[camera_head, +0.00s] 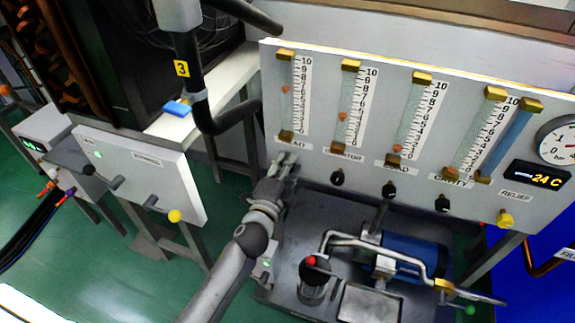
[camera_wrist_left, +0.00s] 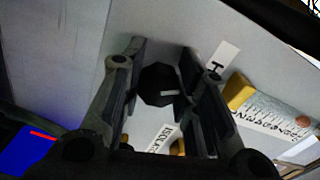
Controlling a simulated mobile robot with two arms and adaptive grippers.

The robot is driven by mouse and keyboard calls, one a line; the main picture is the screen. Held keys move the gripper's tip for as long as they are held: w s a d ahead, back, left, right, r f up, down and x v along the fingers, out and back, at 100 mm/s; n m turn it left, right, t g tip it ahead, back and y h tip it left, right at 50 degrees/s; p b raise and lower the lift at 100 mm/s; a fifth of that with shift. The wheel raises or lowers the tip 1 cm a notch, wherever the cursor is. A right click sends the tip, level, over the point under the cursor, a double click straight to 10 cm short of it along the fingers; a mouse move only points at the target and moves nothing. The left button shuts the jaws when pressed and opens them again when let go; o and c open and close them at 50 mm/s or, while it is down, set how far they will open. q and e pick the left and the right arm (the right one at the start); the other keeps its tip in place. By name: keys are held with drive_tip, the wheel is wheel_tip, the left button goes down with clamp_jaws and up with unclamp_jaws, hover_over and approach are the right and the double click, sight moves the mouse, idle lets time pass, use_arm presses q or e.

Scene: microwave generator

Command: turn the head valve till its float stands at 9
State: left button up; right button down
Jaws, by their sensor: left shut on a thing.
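My left gripper (camera_head: 284,166) reaches up to the white flow panel (camera_head: 425,165) below the leftmost tube, whose label ends in "AD". In the wrist view my left gripper (camera_wrist_left: 160,92) is shut around a black knob (camera_wrist_left: 157,84) with a white mark, the head valve. In the head view the gripper hides this knob. The head tube (camera_head: 286,108) has a 0–10 scale, and its orange float (camera_head: 285,89) stands at about 6. The float also shows in the wrist view (camera_wrist_left: 302,121). My right gripper is not in view.
Further black knobs (camera_head: 337,178) and a yellow relief knob (camera_head: 504,218) sit along the panel to the right. Below stands a blue pump (camera_head: 415,257) with silver pipes. A white panel with levers (camera_head: 140,170) stands at left. A black pipe (camera_head: 205,115) runs above my arm.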

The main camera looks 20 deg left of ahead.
use_arm(q)
drive_tip(key=shift+n, duration=0.6)
drive_tip(key=shift+n+p, duration=0.3)
drive_tip(key=shift+n, duration=0.4)
drive_tip(key=shift+f+n+p, duration=0.1)
drive_tip(key=shift+n+p, duration=0.25)
drive_tip(key=shift+n, duration=0.85)
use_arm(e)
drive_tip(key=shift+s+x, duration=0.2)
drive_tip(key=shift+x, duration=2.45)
use_arm(q)
drive_tip(key=o, duration=1)
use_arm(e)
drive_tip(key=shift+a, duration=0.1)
use_arm(q)
drive_tip(key=s, duration=1.2)
drive_tip(key=shift+a, duration=0.2)
